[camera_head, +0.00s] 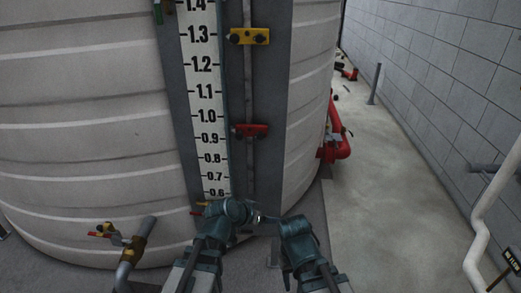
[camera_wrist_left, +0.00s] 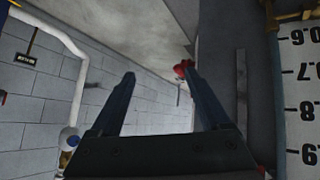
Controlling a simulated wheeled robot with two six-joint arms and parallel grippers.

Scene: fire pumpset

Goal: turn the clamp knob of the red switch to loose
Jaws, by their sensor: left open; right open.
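The red switch (camera_head: 250,131) is clamped on the thin vertical rod right of the level scale, near the 0.9 to 1.0 marks. Dark knob parts show on it, but their setting is too small to tell. My right gripper (camera_head: 262,218) is low in front of the tank, below the switch and apart from it. My left gripper shows in the left wrist view (camera_wrist_left: 160,74), its two fingers apart with nothing between them. In the head view it is hard to make out at the end of the left arm, also below the switch.
A yellow switch (camera_head: 249,36) sits higher on the same rod. The numbered scale (camera_head: 207,110) runs beside it on the ribbed tank (camera_head: 85,120). A pipe with a valve (camera_head: 133,245) stands at the lower left. Red pipes (camera_head: 336,145) stand right of the tank, beside an open walkway.

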